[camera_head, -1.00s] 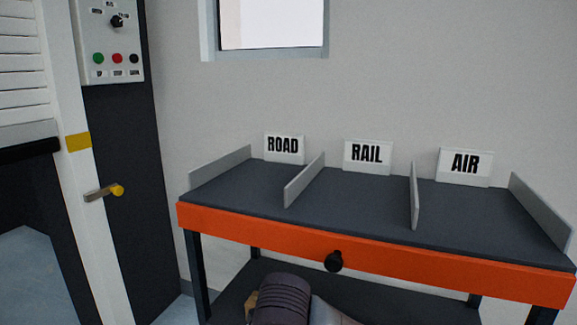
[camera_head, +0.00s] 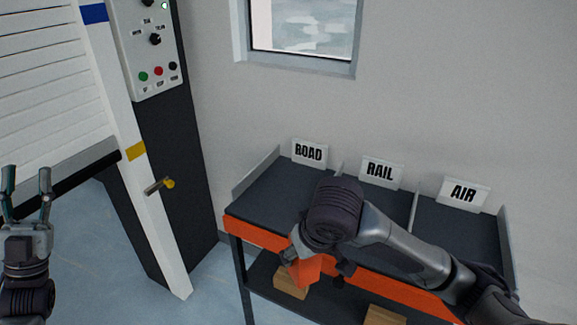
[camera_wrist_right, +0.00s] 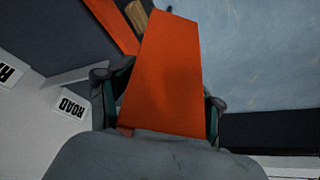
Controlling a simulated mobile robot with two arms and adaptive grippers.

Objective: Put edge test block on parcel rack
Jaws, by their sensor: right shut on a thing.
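The orange edge test block (camera_wrist_right: 165,75) is gripped between the fingers of my right gripper (camera_wrist_right: 160,105) in the right wrist view. In the head view the block (camera_head: 306,270) hangs below my right gripper (camera_head: 299,250), in front of the rack's orange front edge. The parcel rack (camera_head: 285,193) has a dark top with grey dividers and signs ROAD (camera_head: 309,153), RAIL (camera_head: 381,172) and AIR (camera_head: 463,193). My right arm hides part of its middle and right. The visible top is empty. My left gripper (camera_head: 27,182) is open and empty at the far left.
Wooden blocks (camera_head: 290,284) (camera_head: 385,316) lie on the rack's lower shelf. A white shutter (camera_head: 50,90) is further left. Floor is open between.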

